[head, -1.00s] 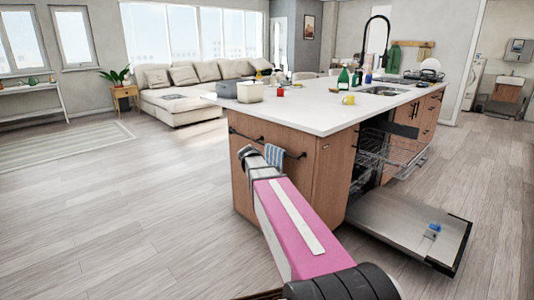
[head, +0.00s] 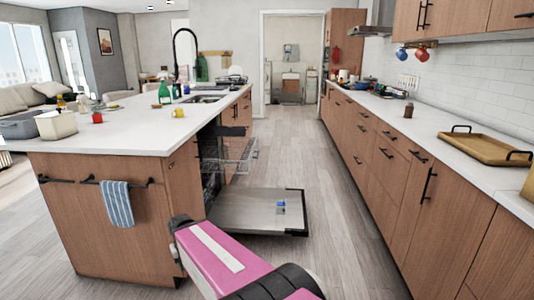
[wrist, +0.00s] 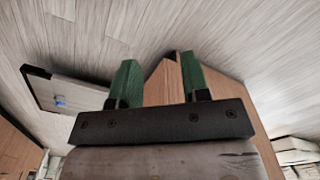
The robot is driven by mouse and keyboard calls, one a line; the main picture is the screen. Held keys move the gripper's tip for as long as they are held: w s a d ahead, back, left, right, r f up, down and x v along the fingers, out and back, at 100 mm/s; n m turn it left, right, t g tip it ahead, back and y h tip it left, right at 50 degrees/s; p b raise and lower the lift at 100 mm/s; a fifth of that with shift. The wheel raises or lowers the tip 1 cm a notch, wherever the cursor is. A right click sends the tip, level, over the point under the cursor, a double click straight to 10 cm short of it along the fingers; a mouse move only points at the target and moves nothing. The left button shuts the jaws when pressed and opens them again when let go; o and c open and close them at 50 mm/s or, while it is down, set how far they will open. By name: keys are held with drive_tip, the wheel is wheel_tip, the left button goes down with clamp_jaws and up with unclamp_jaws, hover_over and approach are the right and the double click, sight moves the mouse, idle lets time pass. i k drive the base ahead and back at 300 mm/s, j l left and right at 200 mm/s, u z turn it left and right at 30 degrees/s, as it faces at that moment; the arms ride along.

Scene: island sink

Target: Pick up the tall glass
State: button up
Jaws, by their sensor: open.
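I cannot make out a tall glass in either view; the items on the island are too small to tell. My gripper (wrist: 158,60) shows in the wrist view with its two green fingers apart and nothing between them. It points at the wood floor beside the island's end. In the head view my pink arm reaches forward low in front of the island, and the gripper cannot be made out.
A counter (head: 440,125) runs along the right.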

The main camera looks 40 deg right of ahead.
sight(224, 148)
drive_tip(key=i+l+z, duration=0.25)
drive_tip(key=z, duration=0.2)
drive_tip(key=i+l+z, duration=0.1)
drive_tip(key=i+z, duration=0.6)
drive_tip(key=z, duration=0.15)
